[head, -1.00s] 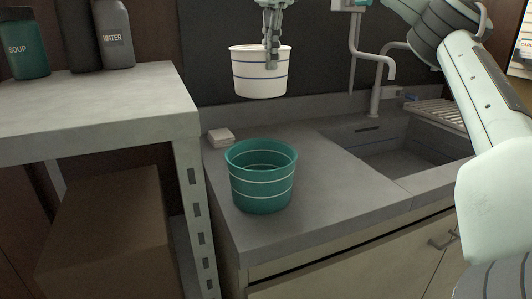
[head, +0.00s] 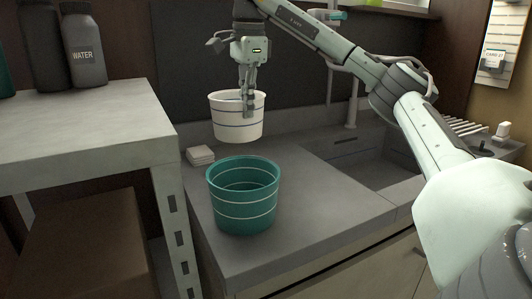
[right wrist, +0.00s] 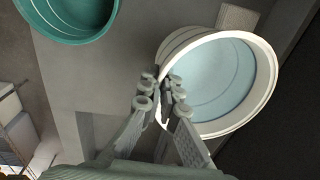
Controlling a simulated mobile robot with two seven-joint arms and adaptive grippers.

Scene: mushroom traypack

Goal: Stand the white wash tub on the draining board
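The white wash tub (head: 238,130), with thin blue bands, hangs upright in the air beyond the green tub, above the back of the counter. My right gripper (head: 248,108) reaches down from above and is shut on the tub's rim. In the right wrist view the fingers (right wrist: 165,98) pinch the near rim of the white tub (right wrist: 222,75), whose pale blue inside shows. The ribbed draining board (head: 466,126) lies beyond the sink at the right, partly hidden by my right arm. My left gripper is not in view.
A green tub (head: 243,200) stands on the counter (head: 320,215) below and in front of the white tub. A small pale stack (head: 200,155) lies at its left. The sink (head: 375,160) and tap (head: 352,95) are at the right. A small white item (head: 503,130) is near the draining board.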

